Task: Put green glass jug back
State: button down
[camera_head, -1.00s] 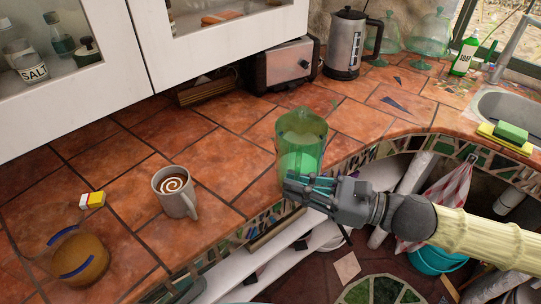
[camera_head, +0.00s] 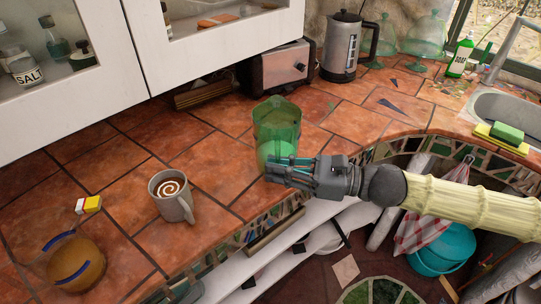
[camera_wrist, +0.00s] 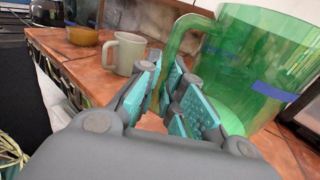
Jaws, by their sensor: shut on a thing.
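The green glass jug (camera_head: 277,122) is upright over the counter's front part, right of the mug, in the head view. In the wrist view the jug (camera_wrist: 265,55) fills the upper right, with a blue strip on its side. Its handle (camera_wrist: 190,32) runs down toward my teal finger pads. My gripper (camera_head: 283,170) is shut on the handle, at the jug's near side. The gripper (camera_wrist: 165,98) also shows in the wrist view. The jug's base is partly hidden by the fingers, so I cannot tell whether it touches the tiles.
A mug (camera_head: 172,195), an amber vessel (camera_head: 75,265) and a small yellow-white block (camera_head: 88,204) stand left on the tiled counter (camera_head: 215,165). A toaster (camera_head: 277,68) and kettle (camera_head: 343,45) stand behind. Bare tiles lie between mug and toaster. A sink (camera_head: 505,107) is at right.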

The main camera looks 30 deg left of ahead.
aim_at(255, 156)
jog(key=w+a, duration=0.1)
jog(key=w, duration=0.1)
jog(key=w+a, duration=0.2)
jog(key=w+a+p, duration=0.1)
jog(key=w, duration=0.1)
jog(key=shift+a+f, duration=0.25)
jog(key=shift+f, duration=0.05)
jog(key=shift+w+a+f, duration=0.1)
jog(key=shift+f, duration=0.1)
jog(key=shift+f+p, duration=0.45)
jog(key=shift+f, duration=1.15)
jog(key=shift+f, duration=0.1)
jog(key=c, duration=1.6)
grip_release()
jog(key=shift+o, duration=0.2)
jog(key=b+v, duration=0.2)
jog(key=v, duration=1)
